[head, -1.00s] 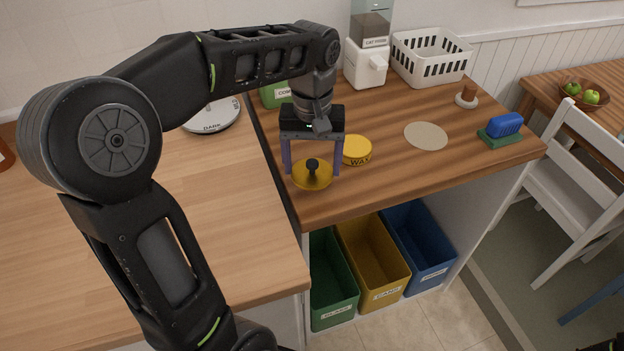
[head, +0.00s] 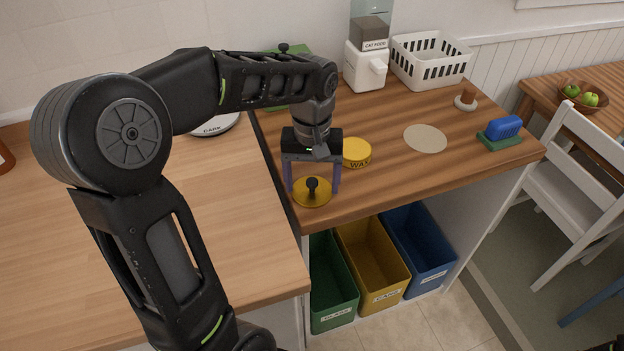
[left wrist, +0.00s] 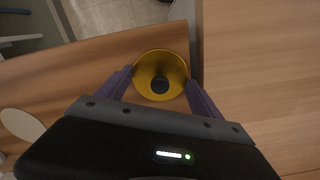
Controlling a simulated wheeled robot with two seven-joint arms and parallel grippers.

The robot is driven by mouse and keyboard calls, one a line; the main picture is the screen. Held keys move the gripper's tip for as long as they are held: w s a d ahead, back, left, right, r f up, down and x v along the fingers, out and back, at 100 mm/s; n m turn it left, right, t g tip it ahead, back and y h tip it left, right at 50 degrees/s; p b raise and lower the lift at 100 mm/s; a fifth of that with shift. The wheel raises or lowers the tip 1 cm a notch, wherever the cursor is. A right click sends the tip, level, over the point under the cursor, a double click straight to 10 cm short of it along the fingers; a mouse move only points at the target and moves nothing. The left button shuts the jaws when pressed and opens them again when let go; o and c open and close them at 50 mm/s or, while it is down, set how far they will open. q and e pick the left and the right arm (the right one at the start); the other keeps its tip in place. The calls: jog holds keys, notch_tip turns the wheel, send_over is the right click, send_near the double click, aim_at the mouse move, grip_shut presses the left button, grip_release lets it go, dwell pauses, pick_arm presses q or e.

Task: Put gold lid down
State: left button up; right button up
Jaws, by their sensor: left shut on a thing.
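The gold lid (head: 301,199) is a round yellow-gold disc with a black knob. It is at the front left of the darker wooden counter (head: 400,180), close to its front edge. My left gripper (head: 313,188) points down and is shut on the lid, one purple-grey finger on each side. In the left wrist view the lid (left wrist: 150,62) sits between the fingertips (left wrist: 160,76), with the dark knob in its middle. I cannot tell whether the lid touches the counter.
A yellow wax tin (head: 357,151) stands just behind and right of the lid. A beige round mat (head: 425,139), a blue brush (head: 504,126) and a white basket (head: 429,68) are farther off. Open green, yellow and blue bins (head: 374,262) are below the counter edge.

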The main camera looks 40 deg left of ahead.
aim_at(313, 180)
pick_arm(q)
jog(key=shift+f, duration=0.2)
jog(key=o, duration=1.3)
jog(key=shift+r, duration=0.1)
jog(key=shift+r, duration=0.1)
jog(key=shift+r, duration=0.2)
notch_tip(313, 180, up, 9)
notch_tip(313, 180, up, 3)
jog(key=p, duration=0.2)
jog(key=shift+f+p, duration=0.15)
jog(key=shift+p, duration=0.15)
